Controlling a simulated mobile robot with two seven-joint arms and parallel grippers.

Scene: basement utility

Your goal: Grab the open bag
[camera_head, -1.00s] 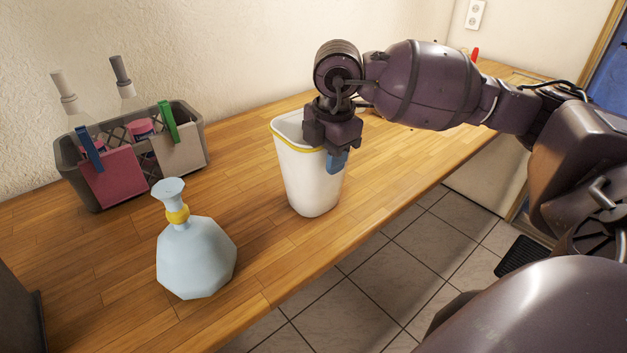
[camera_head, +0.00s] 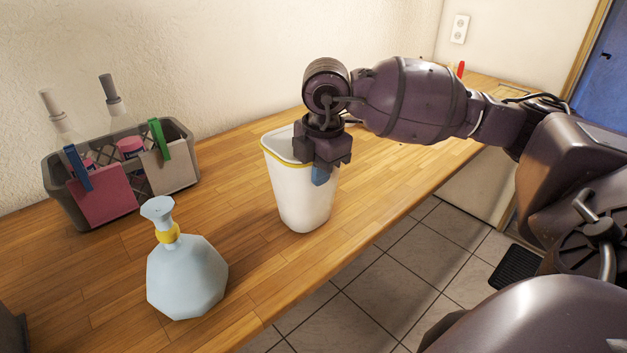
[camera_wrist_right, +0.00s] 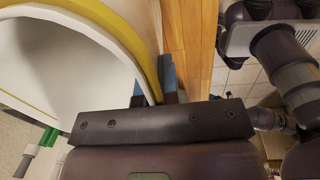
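The open bag (camera_head: 302,195) is white with a yellow band round its open rim. It stands upright on the wooden counter in the head view, and its rim (camera_wrist_right: 148,45) fills much of the upper left of the right wrist view. My right gripper (camera_head: 320,172) is at the near right side of this rim, pointing down. In the right wrist view its blue-padded fingers (camera_wrist_right: 154,90) are close together, one inside and one outside the rim, with the yellow band filling the gap. My left gripper is not in view.
A pale blue tied bag (camera_head: 187,275) with a yellow tie stands to the left on the counter (camera_head: 100,265). A grey basket (camera_head: 58,190) with bottles, cloths and clips stands near the wall. Tiled floor (camera_head: 365,295) lies beyond the counter's front edge.

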